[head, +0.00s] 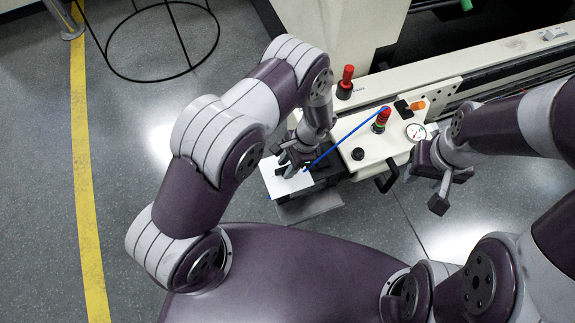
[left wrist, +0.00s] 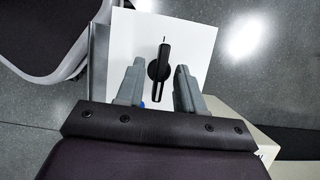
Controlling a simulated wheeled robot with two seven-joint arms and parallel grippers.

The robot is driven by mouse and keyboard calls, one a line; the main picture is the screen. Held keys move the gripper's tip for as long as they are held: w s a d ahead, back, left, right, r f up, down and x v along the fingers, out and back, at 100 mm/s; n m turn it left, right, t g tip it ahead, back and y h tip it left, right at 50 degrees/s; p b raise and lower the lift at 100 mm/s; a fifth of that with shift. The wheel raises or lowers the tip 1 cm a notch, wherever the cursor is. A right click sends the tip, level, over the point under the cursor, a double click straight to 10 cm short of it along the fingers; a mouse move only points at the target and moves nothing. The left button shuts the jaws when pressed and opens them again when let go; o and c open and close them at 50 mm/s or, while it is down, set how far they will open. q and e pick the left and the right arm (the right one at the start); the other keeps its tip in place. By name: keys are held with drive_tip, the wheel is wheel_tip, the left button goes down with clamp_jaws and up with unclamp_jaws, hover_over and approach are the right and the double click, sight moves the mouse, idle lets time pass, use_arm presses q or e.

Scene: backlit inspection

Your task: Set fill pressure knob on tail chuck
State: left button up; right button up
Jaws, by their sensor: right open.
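A black knob with a long pointer bar (left wrist: 159,66) sits on a white panel (left wrist: 196,40), which also shows in the head view (head: 278,184). The pointer lies nearly in line with a short dark mark just above it in the left wrist view. My left gripper (head: 290,166) is at this panel, and its fingers (left wrist: 158,76) stand apart on both sides of the knob, with visible gaps. In the head view the gripper hides the knob. My right gripper (head: 425,190) is open and empty, to the right of the machine's end.
The cream machine top carries a round gauge (head: 415,132), a red-topped stack (head: 381,119), a small black knob (head: 358,154), an orange part (head: 418,105) and a red knob (head: 347,76). A blue line (head: 345,139) runs toward the panel. A black handle (head: 387,180) juts out in front.

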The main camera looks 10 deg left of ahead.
use_arm(q)
clamp_jaws()
drive_tip(key=shift+n, duration=0.3)
drive_tip(key=n+g+h, duration=0.1)
drive_tip(key=n, duration=0.2)
drive_tip(key=shift+a+n+p, duration=0.15)
drive_tip(key=shift+n+p, duration=0.15)
drive_tip(key=shift+p, duration=0.1)
drive_tip(key=n+h, duration=0.1)
drive_tip(key=n, duration=0.3)
drive_tip(key=shift+a+n+g+h+p, duration=0.15)
drive_tip(key=shift+n+g+h+p, duration=0.15)
drive_tip(key=shift+g+h+p, duration=0.1)
drive_tip(key=n+h+p, duration=0.1)
drive_tip(key=n, duration=0.3)
drive_tip(key=shift+a+h, duration=0.1)
drive_tip(key=shift+h, duration=0.3)
drive_tip(key=shift+s+a+f+n+h+p, duration=0.1)
drive_tip(key=shift+n+h+p, duration=0.25)
drive_tip(key=shift+n, duration=0.9)
drive_tip(key=shift+s+f+n+h+p, duration=0.15)
drive_tip(key=shift+n+h, duration=0.3)
drive_tip(key=shift+n, duration=0.8)
drive_tip(key=shift+r+t, duration=0.1)
drive_tip(key=shift+t, duration=0.2)
